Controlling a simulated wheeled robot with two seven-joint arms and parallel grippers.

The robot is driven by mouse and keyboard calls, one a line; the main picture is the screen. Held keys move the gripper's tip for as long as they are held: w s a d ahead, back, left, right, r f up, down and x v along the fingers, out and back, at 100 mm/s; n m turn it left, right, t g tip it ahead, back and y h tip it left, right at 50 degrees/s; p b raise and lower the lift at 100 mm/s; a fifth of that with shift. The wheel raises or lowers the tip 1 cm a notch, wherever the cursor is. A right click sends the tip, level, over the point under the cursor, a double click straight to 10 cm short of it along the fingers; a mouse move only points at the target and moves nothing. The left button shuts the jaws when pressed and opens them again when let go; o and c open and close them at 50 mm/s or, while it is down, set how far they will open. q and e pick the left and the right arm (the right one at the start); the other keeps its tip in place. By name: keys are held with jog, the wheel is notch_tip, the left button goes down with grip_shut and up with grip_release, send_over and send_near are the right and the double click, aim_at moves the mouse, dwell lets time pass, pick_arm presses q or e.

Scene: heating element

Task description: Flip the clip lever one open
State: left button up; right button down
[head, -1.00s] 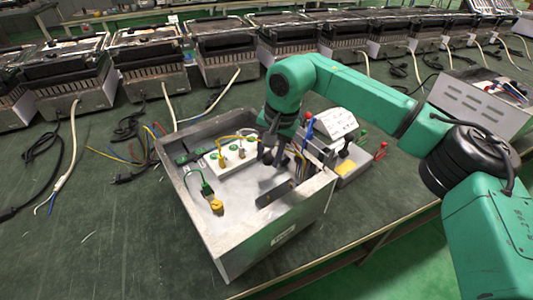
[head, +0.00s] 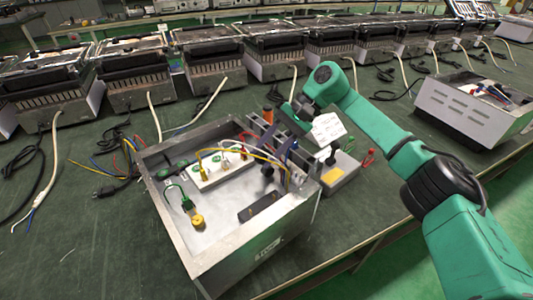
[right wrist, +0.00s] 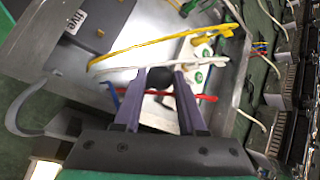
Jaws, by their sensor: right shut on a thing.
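An open metal heating-element box (head: 170,225) stands on the green table. Inside are a white terminal block (head: 215,172), coloured wires and a flat dark bar (head: 262,207). My right gripper (head: 279,157) reaches into its right side from the back, tilted. In the right wrist view, its two grey-purple fingers (right wrist: 161,80) are closed around a dark rounded piece (right wrist: 160,77), which looks like the clip lever. The fingers and wires partly hide it, and I cannot tell the lever's angle. My left gripper is not in view.
A small tester (head: 336,172) with a white label card and a yellow patch stands right of the box, near a red clip (head: 368,156). Several similar heaters line the back. Loose cables lie to the left. The table's front edge is close to the box.

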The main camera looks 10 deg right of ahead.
dwell(0.4)
jog(key=shift+c, duration=2.4)
grip_release()
jog(key=p+v, duration=0.2)
jog(key=v, duration=1.2)
jog(key=shift+d, duration=0.4)
